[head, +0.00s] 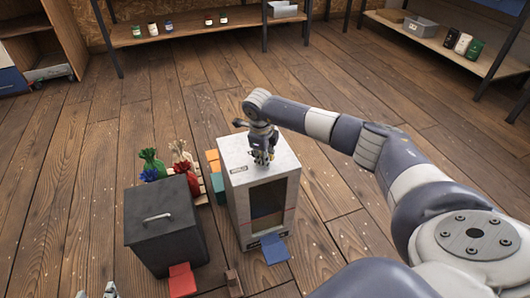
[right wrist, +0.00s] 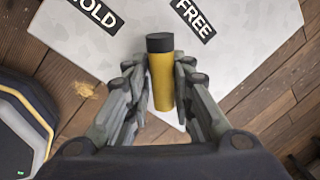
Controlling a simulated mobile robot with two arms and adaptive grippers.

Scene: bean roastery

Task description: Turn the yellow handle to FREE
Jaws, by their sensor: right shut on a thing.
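The yellow handle (right wrist: 160,90) with a black end cap lies between the fingers of my right gripper (right wrist: 158,68) in the right wrist view. The fingers are closed on both its sides. Its cap points between the black HOLD label (right wrist: 96,14), partly cut off by the frame edge, and the FREE label (right wrist: 194,16). In the head view my right gripper (head: 262,156) is over the top of the pale grey cabinet (head: 283,158), and the handle is mostly hidden there. Pale grey tips that look like my left gripper (head: 109,289) barely show at the bottom left.
A black box (head: 160,225) with a top handle stands left of the cabinet. A blue flap (head: 274,249) sticks out in front of the cabinet. Shelves stand at the back; the wooden floor (head: 345,80) between is clear.

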